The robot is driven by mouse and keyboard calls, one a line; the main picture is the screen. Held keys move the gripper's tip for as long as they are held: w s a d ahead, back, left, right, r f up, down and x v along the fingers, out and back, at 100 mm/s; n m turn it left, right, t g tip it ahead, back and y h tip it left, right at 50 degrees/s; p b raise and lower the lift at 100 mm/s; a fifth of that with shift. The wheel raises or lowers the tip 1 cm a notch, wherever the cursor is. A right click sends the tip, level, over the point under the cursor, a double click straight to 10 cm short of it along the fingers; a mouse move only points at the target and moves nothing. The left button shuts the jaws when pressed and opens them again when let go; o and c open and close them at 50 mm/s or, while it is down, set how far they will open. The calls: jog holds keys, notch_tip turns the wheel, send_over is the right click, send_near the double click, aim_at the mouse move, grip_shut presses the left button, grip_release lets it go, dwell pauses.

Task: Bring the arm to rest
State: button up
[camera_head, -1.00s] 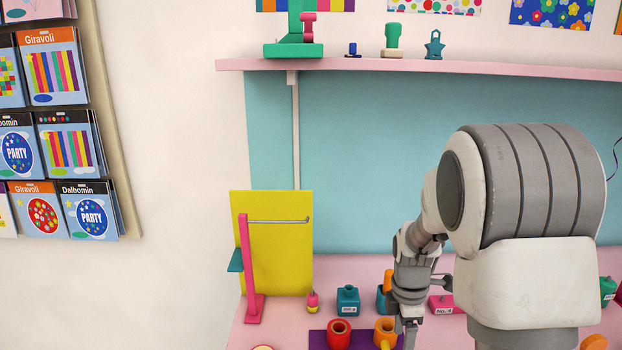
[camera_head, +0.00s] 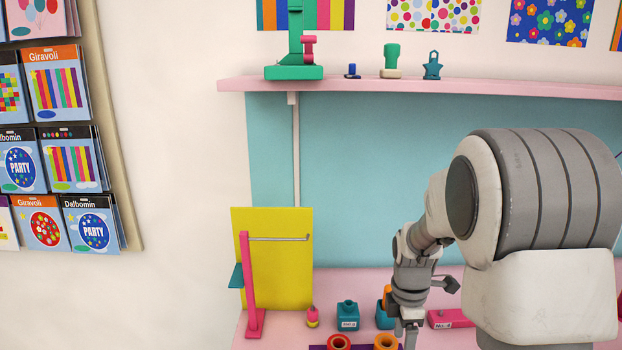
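My arm (camera_head: 545,200) fills the right side of the head view, bent with its wrist hanging down in front of the pink table. My gripper (camera_head: 408,335) points downward at the bottom edge of the picture, near an orange ring-shaped piece (camera_head: 386,341). Its fingertips are cut off by the frame, so I cannot tell whether it is open or shut, or whether it holds anything. The wrist partly hides a teal weight (camera_head: 383,318) behind it.
The pink table (camera_head: 285,330) holds a pink stand (camera_head: 250,285) by a yellow board (camera_head: 291,262), a teal weight (camera_head: 348,316), a small pink-and-yellow piece (camera_head: 312,317), a red ring piece (camera_head: 339,341) and a pink block (camera_head: 450,319). A pink shelf (camera_head: 450,88) runs above. Packets hang on a rack (camera_head: 60,150) at left.

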jog(key=s+a+r+m+t, duration=0.3)
jog(key=s+r+m, duration=0.6)
jog(key=r, duration=0.4)
jog(key=s+a+r+m+t, duration=0.1)
jog(key=s+r+m+t, duration=0.1)
jog(key=s+r+m, duration=0.3)
jog(key=s+m, duration=0.3)
jog(key=s, duration=0.3)
jog(key=shift+s+a+m+t+y, duration=0.15)
jog(key=shift+a+m+t+y, duration=0.15)
jog(key=shift+a+m, duration=0.1)
